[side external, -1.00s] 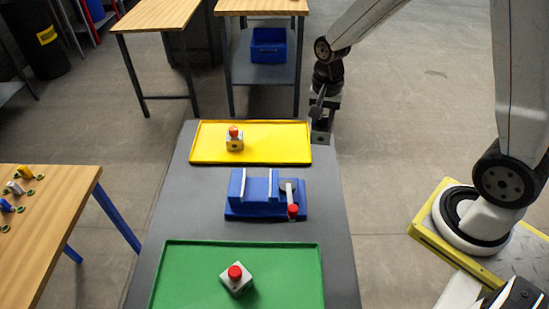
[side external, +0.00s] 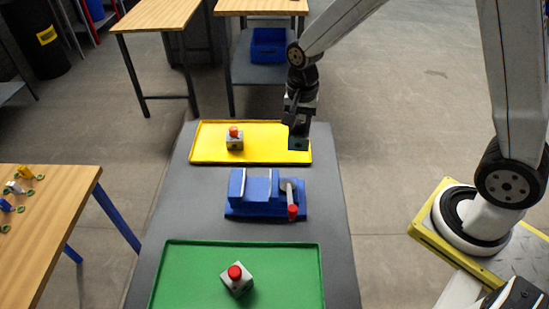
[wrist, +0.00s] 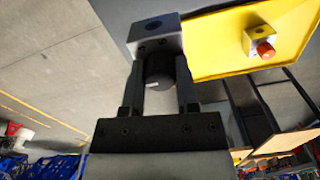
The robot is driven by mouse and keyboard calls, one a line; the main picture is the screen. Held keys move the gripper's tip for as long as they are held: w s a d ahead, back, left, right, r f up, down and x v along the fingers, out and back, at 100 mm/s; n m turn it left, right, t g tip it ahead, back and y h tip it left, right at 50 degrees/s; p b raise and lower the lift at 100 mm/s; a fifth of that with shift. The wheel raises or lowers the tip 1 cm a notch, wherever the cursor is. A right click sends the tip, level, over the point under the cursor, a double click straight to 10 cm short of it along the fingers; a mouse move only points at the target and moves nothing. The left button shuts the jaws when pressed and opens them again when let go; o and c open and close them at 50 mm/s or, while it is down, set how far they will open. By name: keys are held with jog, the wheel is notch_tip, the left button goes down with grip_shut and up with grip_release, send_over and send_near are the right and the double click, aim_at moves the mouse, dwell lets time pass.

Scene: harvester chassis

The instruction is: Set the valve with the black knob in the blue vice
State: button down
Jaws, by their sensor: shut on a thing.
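My gripper (side external: 299,124) is shut on the valve with the black knob (wrist: 160,70) and holds it over the right end of the yellow tray. In the wrist view, the two fingers (wrist: 160,92) close around the black knob, with the valve's grey block (wrist: 152,28) beyond them. In the side view the valve (side external: 299,144) looks dark and partly merges with the gripper. The blue vice (side external: 262,211) stands mid-table, in front of the yellow tray; nothing shows between its jaws. Its grey lever with a red end (side external: 292,211) is at its right side.
A valve with an orange-red knob (side external: 234,140) stands on the yellow tray (side external: 205,150). A red-knobbed valve (side external: 236,279) stands on the green tray (side external: 180,275) at the front. A wooden table (side external: 45,235) with small parts is at left.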

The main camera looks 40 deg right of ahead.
jog(key=w+a, duration=0.2)
jog(key=a, duration=1)
jog(key=shift+f+n, duration=0.3)
jog(key=shift+n, duration=0.1)
jog(key=shift+f, duration=0.15)
jog(key=shift+f, duration=2.05)
jog(key=shift+w+f, duration=0.1)
jog(key=shift+f, duration=1.65)
dwell(1.5)
jog(key=shift+c, duration=1.4)
grip_release()
